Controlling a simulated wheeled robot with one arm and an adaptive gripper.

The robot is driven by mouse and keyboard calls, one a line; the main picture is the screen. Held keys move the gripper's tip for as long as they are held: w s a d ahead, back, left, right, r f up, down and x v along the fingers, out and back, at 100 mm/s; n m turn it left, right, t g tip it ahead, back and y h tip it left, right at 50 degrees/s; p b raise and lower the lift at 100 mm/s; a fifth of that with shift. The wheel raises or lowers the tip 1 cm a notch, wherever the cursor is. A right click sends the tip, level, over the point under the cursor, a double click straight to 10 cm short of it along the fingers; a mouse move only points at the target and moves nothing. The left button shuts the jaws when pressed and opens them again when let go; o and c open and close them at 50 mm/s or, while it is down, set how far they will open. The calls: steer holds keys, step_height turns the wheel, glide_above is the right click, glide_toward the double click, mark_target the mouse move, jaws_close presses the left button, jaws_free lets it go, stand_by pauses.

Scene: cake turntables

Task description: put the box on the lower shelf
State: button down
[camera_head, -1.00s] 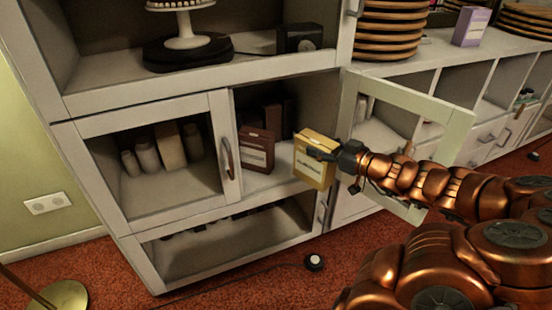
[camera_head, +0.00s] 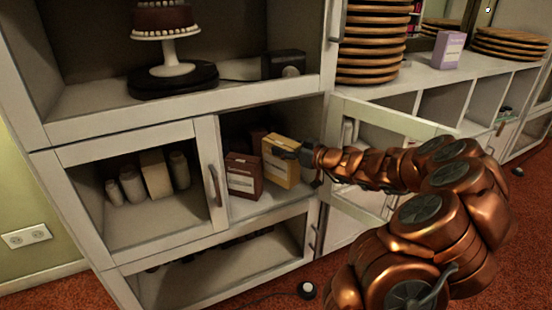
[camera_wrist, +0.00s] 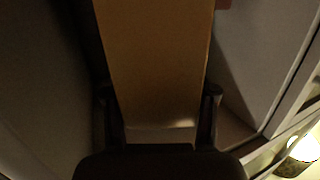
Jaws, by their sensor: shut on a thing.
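A yellow box (camera_head: 281,162) with a pale label is in the opening of the middle cabinet compartment in the head view. My gripper (camera_head: 297,154) is shut on it from the right side. In the wrist view the box (camera_wrist: 155,70) fills the space between the two fingers (camera_wrist: 160,112). The box is upright or slightly tilted; whether its base touches the compartment floor (camera_head: 245,207) I cannot tell. Below is a lower compartment (camera_head: 220,265) with a row of dark things, partly hidden.
A dark red box (camera_head: 243,175) stands just left of the yellow box. The glass door (camera_head: 395,125) on the right stands open, behind my arm. A left door (camera_head: 212,170) covers several jars. Above are a cake turntable (camera_head: 172,78) and a dark device (camera_head: 284,64).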

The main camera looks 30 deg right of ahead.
mark_target(276, 139)
steer(key=w, duration=0.6)
steer(key=shift+w+d+b, duration=0.1)
steer(key=shift+d+b, duration=0.15)
steer(key=shift+b, duration=0.05)
steer(key=shift+f, duration=0.65)
step_height(276, 139, down, 5)
steer(key=shift+b, duration=1.15)
steer(key=shift+w+f, duration=0.15)
steer(key=shift+f, duration=0.2)
steer(key=shift+f+b, duration=0.1)
steer(key=shift+b, duration=0.4)
steer(key=shift+c, duration=1.7)
jaws_free()
